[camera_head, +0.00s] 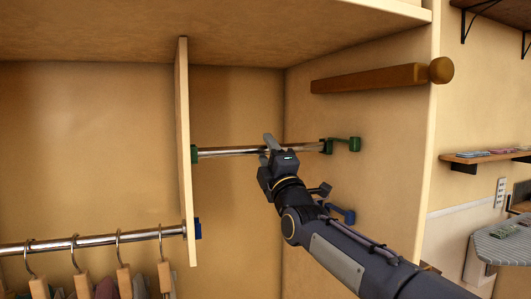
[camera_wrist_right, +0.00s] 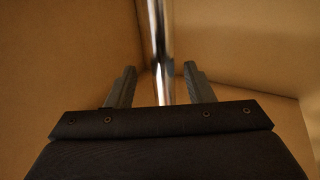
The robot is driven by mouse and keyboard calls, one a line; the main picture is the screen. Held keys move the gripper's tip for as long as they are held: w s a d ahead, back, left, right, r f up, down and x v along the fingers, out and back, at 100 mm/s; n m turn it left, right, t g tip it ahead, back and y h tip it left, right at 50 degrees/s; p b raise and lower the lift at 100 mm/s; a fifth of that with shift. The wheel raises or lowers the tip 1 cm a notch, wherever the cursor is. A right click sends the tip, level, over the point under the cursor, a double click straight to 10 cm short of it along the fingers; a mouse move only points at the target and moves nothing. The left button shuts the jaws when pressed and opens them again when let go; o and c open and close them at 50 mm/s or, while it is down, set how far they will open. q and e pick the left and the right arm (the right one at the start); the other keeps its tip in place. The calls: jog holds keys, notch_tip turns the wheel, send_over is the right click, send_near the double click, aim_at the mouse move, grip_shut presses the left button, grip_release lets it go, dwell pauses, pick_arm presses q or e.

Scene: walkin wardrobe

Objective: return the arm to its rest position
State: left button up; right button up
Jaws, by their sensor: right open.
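My right gripper (camera_head: 269,143) is at the short metal rail (camera_head: 228,152) in the right bay of the wardrobe. In the right wrist view my right gripper (camera_wrist_right: 160,72) has its two fingers apart, with the rail (camera_wrist_right: 161,40) passing between or just beyond them. I cannot tell whether the fingers touch the rail. Nothing else shows between the fingers. My right arm (camera_head: 350,255) reaches in from the lower right. My left gripper is not in view.
A vertical divider (camera_head: 184,150) stands left of the gripper. Green brackets (camera_head: 347,145) and blue brackets (camera_head: 342,214) are on the right side. A wooden bar (camera_head: 370,79) juts out above. Several hangers (camera_head: 118,255) hang on the lower left rail (camera_head: 95,240).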

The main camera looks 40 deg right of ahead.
jog(key=b+v, duration=0.1)
jog(key=v, duration=0.5)
jog(key=shift+b, duration=0.4)
jog(key=shift+a, duration=0.1)
jog(key=s+a+f+m+g+y+p, duration=0.1)
jog(key=s+a+f+m+g+y, duration=0.15)
jog(key=f, duration=0.45)
jog(key=s+a+f+m+g+y, duration=0.2)
jog(key=a+f+m+g, duration=0.15)
jog(key=f, duration=0.45)
jog(key=s+a+f+m+g+y+p, duration=0.1)
jog(key=s+a+f+m+g+y, duration=0.2)
jog(key=f, duration=0.4)
jog(key=s+a+f+m+g+y, duration=0.3)
jog(key=s+a+f+m+g, duration=0.4)
jog(key=s+a+f, duration=0.5)
notch_tip(320, 180, down, 4)
jog(key=s+g+p, duration=0.1)
jog(key=s, duration=0.1)
jog(key=shift+s, duration=0.3)
